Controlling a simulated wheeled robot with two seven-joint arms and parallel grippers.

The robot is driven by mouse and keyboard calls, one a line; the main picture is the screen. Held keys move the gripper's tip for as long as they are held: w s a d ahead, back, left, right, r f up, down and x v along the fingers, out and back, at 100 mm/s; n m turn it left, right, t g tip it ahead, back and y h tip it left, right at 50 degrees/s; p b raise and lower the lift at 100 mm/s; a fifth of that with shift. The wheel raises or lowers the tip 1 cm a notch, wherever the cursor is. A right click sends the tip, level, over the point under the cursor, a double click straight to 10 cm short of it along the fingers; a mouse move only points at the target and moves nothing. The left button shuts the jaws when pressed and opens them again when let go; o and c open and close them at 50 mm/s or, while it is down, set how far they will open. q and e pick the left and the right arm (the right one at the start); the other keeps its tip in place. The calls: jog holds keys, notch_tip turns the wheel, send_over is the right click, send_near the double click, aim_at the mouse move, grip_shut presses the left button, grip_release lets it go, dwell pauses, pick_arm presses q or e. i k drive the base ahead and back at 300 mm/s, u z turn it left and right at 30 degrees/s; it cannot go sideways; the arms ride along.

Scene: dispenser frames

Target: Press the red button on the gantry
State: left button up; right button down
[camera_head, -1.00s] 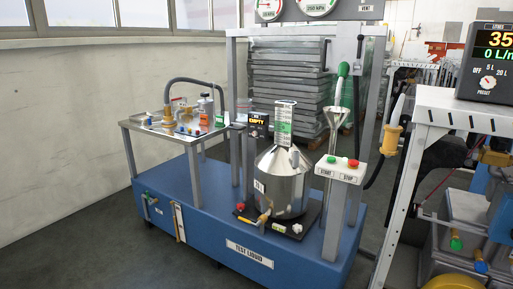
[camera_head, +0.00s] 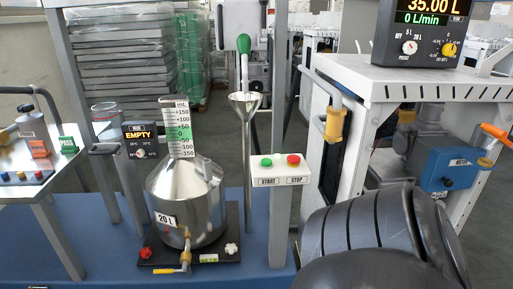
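A red button (camera_head: 293,159) sits on the right of a small white box (camera_head: 279,175), above the label STOP. A green button (camera_head: 266,162) sits beside it, above the label START. The box stands on a grey post (camera_head: 281,225) at the right of the blue base (camera_head: 110,245). Nothing touches either button. Neither gripper is in view. A large dark grey rounded shape, likely my own right arm, fills the lower right and hides part of the base and floor.
A steel 20 L vessel (camera_head: 184,205) with a graduated scale stands left of the post. A white frame (camera_head: 400,83) carries a dark display unit (camera_head: 425,30) at the right. Open air lies in front of the buttons.

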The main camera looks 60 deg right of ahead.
aim_at(293, 159)
jog(key=z, duration=0.85)
jog(key=i, duration=1.15)
jog(key=z, duration=1.25)
